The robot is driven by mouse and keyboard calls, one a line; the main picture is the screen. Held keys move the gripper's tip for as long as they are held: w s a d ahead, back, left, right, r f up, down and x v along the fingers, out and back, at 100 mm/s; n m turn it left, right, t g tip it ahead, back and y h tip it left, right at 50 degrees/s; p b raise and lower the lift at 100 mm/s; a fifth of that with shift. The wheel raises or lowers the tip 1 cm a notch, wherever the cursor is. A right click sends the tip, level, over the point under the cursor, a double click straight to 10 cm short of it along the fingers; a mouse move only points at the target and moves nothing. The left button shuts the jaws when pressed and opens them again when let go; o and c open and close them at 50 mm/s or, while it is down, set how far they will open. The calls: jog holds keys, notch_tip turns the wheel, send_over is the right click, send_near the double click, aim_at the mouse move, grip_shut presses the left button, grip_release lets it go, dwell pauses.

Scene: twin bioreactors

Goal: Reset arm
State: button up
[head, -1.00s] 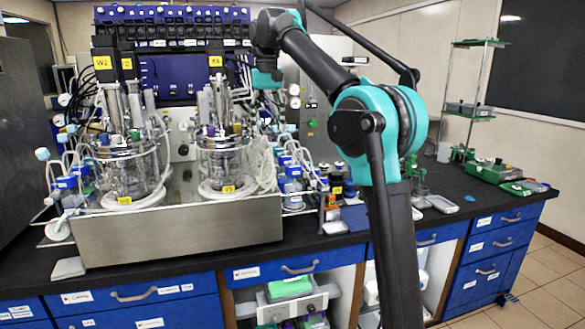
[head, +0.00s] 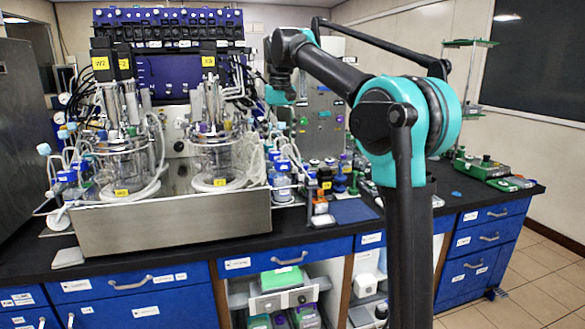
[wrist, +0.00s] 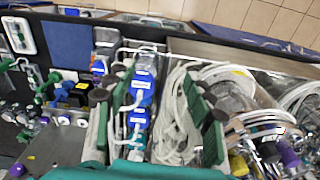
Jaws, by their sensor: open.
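My gripper (wrist: 157,108) is open and empty in the wrist view, its two green-padded fingers well apart. Between and below them show blue-capped bottles (wrist: 140,85) and coiled pale tubing (wrist: 178,125), with no visible contact. In the head view my arm reaches up and left, with its wrist end (head: 280,94) raised above the bench, right of the bioreactors. The fingertips are not clear there. The left bioreactor (head: 124,165) and the right bioreactor (head: 219,158) stand upright in a steel tray (head: 175,228).
Several small bottles and a blue pad (head: 352,211) lie on the black bench right of the tray. A control unit (head: 322,120) stands behind my wrist. Green equipment (head: 485,168) is at the far right. Blue drawers (head: 290,257) front the bench.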

jog(key=s+d+f+t, duration=0.1)
jog(key=s+d+f, duration=0.2)
jog(key=d+f, duration=0.3)
jog(key=s+d+f+m, duration=0.1)
jog(key=s+d+f, duration=0.25)
jog(key=f, duration=0.45)
jog(key=s+d+f+t, duration=0.1)
jog(key=s+d+f, duration=0.1)
jog(key=d+f, duration=0.4)
jog(key=s+d+f, duration=0.3)
jog(key=s+f, duration=0.7)
jog(key=s+d+f+m+t, duration=0.1)
jog(key=s+d+f, duration=0.3)
jog(key=s+f, duration=0.6)
jog(key=shift+d+f+t, duration=0.2)
jog(key=shift+f+t, duration=0.05)
jog(key=shift+t, duration=0.05)
jog(key=shift+w, duration=0.1)
jog(key=shift+c, duration=0.4)
